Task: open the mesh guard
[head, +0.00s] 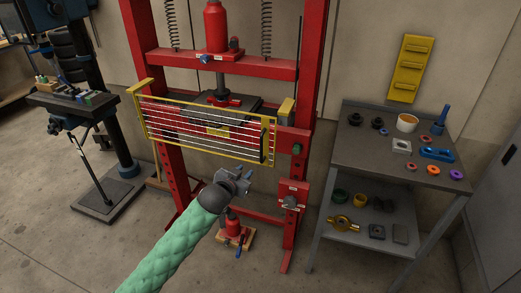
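The mesh guard (183,131) is a yellow frame with pale horizontal wires. It stands across the front of the red press (313,75), in front of its dark working plate. A dark upright bar (264,146) shows near its right end, and its left end meets a yellow post at the left column. My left gripper (246,179), at the end of a green-sleeved arm, is just below the guard's lower right part in the picture, and no contact shows. Its fingers are too small to tell whether they are open or shut. My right gripper is out of view.
A red control box (292,194) sits on the right column, below a green button (296,149). A grey two-shelf table (365,155) with small parts stands at the right. A drill press stands at the left (75,100). The front floor is clear.

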